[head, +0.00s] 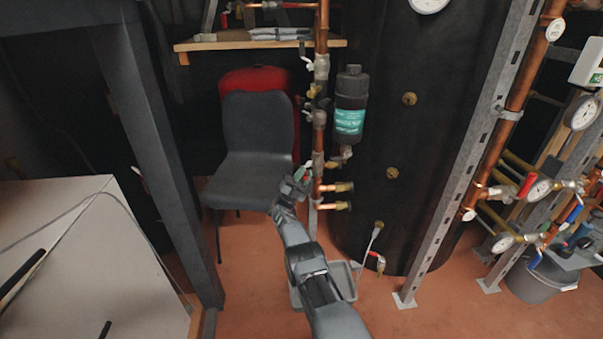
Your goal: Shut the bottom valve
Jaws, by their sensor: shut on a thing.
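My gripper (297,180) is in front of the vertical copper pipe (321,135), at the height of its low end. Its jaws are shut on what looks like the handle of the lowest valve on this pipe; a small greenish piece (304,170) shows at the fingertips. The gripper hides most of this valve, so I cannot tell its handle angle. Higher on the same pipe are a valve with a pale lever (305,55) and a brass fitting (312,91).
A grey chair (255,150) is behind left. A metal post (470,150) and a white cabinet (90,260) flank the arm.

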